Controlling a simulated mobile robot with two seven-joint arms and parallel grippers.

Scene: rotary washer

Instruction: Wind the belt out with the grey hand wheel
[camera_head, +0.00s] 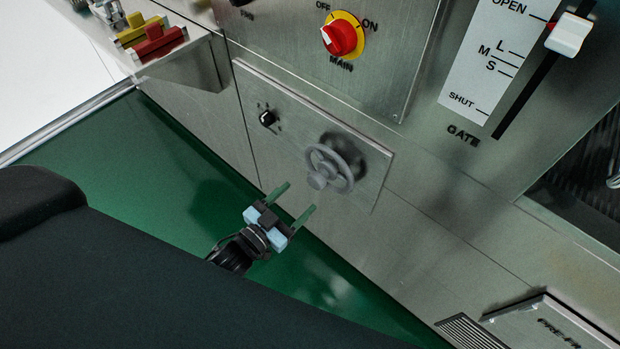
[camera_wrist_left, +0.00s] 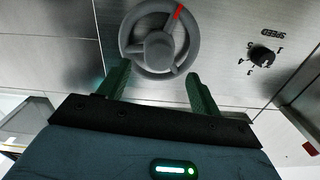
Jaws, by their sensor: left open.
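The grey hand wheel (camera_head: 331,168) is mounted on a steel panel of the machine, with a hub or knob sticking out. In the left wrist view the wheel (camera_wrist_left: 160,14) is straight ahead, with a red mark on its rim. My left gripper (camera_head: 295,198) is open and empty, with its green fingers pointing at the wheel, a little short of it and apart from it. In the left wrist view the fingers (camera_wrist_left: 158,85) lie on either side below the wheel. No belt can be clearly made out as separate from the green surface (camera_head: 110,140). My right gripper is not in view.
A small black speed knob (camera_head: 267,118) sits beside the wheel on the same panel. Above are the red main switch (camera_head: 340,38) and the white gate lever (camera_head: 568,35). Red (camera_head: 160,42) and yellow (camera_head: 138,30) parts sit on a ledge at upper left.

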